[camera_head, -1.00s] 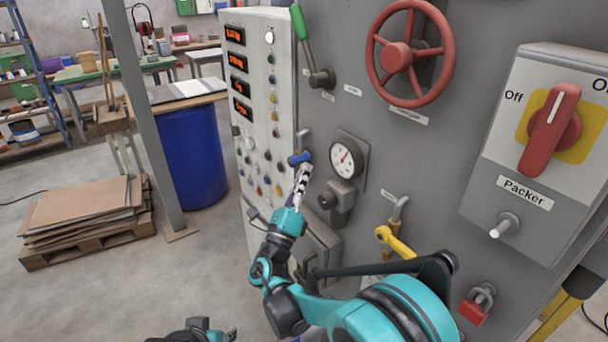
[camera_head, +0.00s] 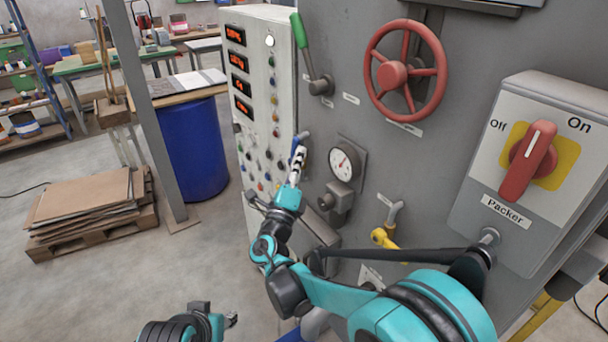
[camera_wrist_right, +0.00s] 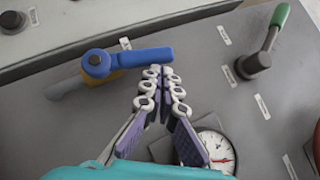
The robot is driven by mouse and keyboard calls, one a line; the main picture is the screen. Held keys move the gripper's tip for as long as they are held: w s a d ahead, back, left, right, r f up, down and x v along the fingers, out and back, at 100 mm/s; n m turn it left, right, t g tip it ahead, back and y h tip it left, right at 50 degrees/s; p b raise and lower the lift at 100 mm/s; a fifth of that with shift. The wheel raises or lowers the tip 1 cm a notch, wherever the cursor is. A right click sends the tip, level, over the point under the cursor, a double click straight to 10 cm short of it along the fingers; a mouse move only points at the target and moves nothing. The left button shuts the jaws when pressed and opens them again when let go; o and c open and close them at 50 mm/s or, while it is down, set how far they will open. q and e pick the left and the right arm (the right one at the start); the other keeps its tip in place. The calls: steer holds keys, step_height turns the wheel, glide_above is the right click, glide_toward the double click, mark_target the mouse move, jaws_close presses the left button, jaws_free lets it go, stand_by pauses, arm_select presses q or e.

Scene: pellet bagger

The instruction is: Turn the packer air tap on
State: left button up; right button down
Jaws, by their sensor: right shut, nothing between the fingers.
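A tap with a blue lever (camera_wrist_right: 140,57) sits on the grey machine panel in the right wrist view. Its lever points right from a round blue hub and lies roughly in line with the pipe (camera_wrist_right: 65,90) behind it. In the head view the lever (camera_head: 298,145) is small and partly hidden by my right gripper (camera_head: 296,164). My right gripper (camera_wrist_right: 161,72) is shut and empty, its fingertips at the lever's free end, touching or almost touching it. My left gripper (camera_head: 231,320) is low in the head view, away from the panel; its fingers are too small to judge.
A pressure gauge (camera_head: 344,162), a yellow-handled tap (camera_head: 383,237) and a red handwheel (camera_head: 405,70) are on the panel. A red Packer switch (camera_head: 528,162) is at the right. A green-handled lever (camera_wrist_right: 265,50) stands near the blue tap.

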steer(key=shift+w+a+r, duration=0.35)
steer(key=shift+w+r, duration=0.15)
steer(key=shift+w, duration=0.1)
stand_by(0.5)
